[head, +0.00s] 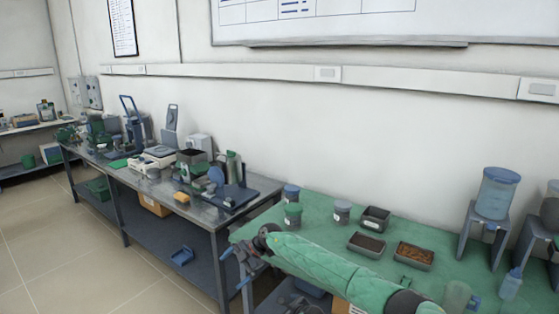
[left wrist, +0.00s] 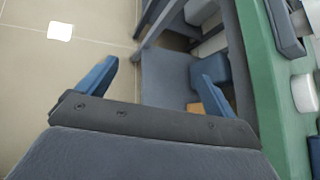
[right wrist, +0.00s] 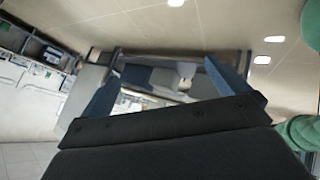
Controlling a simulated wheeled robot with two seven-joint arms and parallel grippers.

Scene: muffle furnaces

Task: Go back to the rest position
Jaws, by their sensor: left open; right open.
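My right gripper (head: 233,269) is open in the head view, in front of the left end of the green-topped table (head: 300,240). Its green-covered arm comes in from the lower right across the table's front. In the right wrist view the blue fingers of this gripper (right wrist: 162,70) stand wide apart with nothing held between them. My left gripper (left wrist: 156,72) is open and empty in the left wrist view, with tiled floor and a grey lower shelf beyond its fingers. I cannot clearly make out the left gripper in the head view.
The green table holds several tubs, two filled trays (head: 367,244) (head: 413,256) and a blue container on a stand (head: 496,193). A grey bench (head: 262,187) with lab equipment runs along the wall. Tiled floor (head: 60,270) is clear at the left.

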